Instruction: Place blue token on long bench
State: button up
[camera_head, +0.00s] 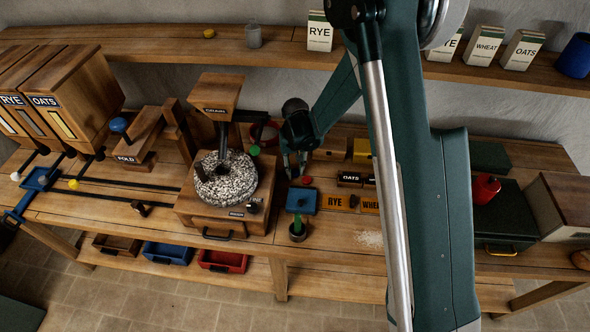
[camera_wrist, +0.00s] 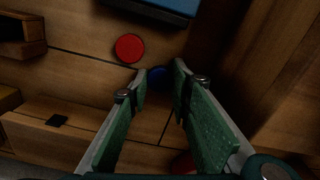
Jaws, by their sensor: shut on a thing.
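The blue token (camera_wrist: 157,74) shows in the wrist view as a small dark-blue round piece between the fingertips of my gripper (camera_wrist: 158,84). The fingers are closed on it. In the head view my gripper (camera_head: 296,174) points down over the bench, right of the stone mill, and the blue token cannot be made out there. The long bench (camera_head: 330,235) is a wooden worktop running across the head view. How high the token is above the bench is hard to tell.
A red token (camera_head: 306,180) lies close beside my gripper; it also shows in the wrist view (camera_wrist: 129,47). A blue square piece (camera_head: 301,200) and a stone mill (camera_head: 226,178) are near. Label plates (camera_head: 339,202) lie to the right. Bare wood shows along the front.

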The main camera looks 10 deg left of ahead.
aim_at(295, 172)
jog(key=shift+f, duration=0.1)
jog(key=shift+o, duration=1.2)
jog(key=o, duration=0.5)
jog(key=shift+c, duration=0.2)
notch_tip(295, 172, up, 12)
jog(key=shift+b, duration=0.3)
jog(key=shift+r, duration=0.2)
